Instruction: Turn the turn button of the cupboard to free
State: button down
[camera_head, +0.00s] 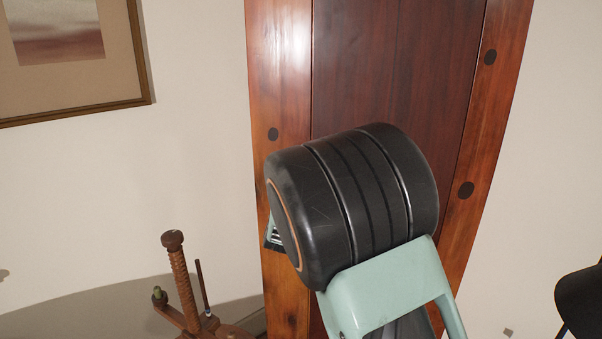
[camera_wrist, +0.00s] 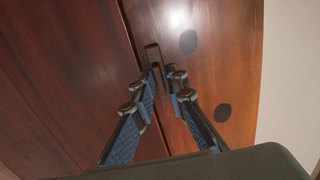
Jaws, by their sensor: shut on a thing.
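The cupboard (camera_head: 395,60) is tall red-brown wood with a darker middle panel; its surface also shows in the wrist view (camera_wrist: 70,60). The turn button (camera_wrist: 152,53) is a small dark elongated piece by the seam between the dark panel and the lighter frame strip. It lies roughly along the seam in the wrist view. My gripper (camera_wrist: 161,76) is shut on the turn button, with a blue-padded finger on each side. Its lower part is partly hidden between the fingertips. In the head view my arm hides the turn button and most of the gripper.
Round dark spots (camera_wrist: 188,41) dot the frame strip. A wooden screw-like stand (camera_head: 181,275) is at the lower left of the head view. A framed picture (camera_head: 142,50) hangs at upper left. A black object (camera_head: 582,300) is at the right edge. Bare wall flanks the cupboard.

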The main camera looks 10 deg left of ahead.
jog(key=c, duration=2.1)
grip_release()
jog(key=s, duration=1.2)
